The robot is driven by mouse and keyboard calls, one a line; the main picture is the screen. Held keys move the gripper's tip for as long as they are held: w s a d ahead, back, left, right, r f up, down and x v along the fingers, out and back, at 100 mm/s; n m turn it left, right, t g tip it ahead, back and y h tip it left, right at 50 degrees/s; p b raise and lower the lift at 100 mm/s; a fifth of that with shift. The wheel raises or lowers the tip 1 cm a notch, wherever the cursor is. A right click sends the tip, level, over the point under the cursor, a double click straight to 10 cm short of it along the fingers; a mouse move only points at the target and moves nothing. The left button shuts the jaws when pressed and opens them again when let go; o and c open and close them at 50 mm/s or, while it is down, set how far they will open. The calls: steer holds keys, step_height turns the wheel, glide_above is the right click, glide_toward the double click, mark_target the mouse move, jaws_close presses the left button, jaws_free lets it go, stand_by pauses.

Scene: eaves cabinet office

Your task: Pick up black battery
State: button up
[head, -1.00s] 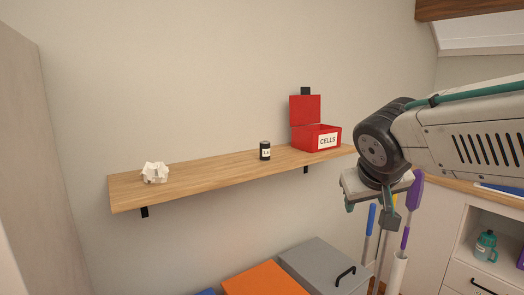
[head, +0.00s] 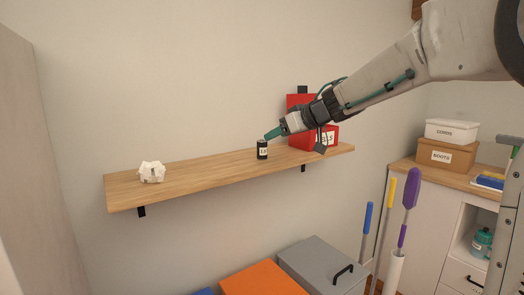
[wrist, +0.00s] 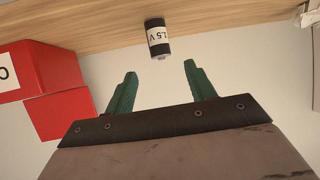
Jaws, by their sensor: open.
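The black battery (head: 262,151) stands upright on the wooden shelf (head: 205,178), with a white label around it. In the wrist view the battery (wrist: 157,37) shows just beyond the fingertips, roughly between their lines, with "1.5 V" on its label. My gripper (head: 272,134) is close above and to the right of the battery in the head view. In the wrist view its two green fingers (wrist: 160,72) are spread apart with nothing between them. Whether a finger touches the battery cannot be told from the head view.
A red box (head: 303,103) with an open lid stands at the shelf's right, partly hidden by my arm; it also shows at left in the wrist view (wrist: 35,70). Crumpled white paper (head: 151,172) lies at the shelf's left. The shelf between paper and battery is clear.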

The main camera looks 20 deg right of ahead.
mark_target(262, 149)
steer(key=x, duration=0.5)
steer(key=shift+w+a+f, duration=0.25)
steer(key=c, duration=1.1)
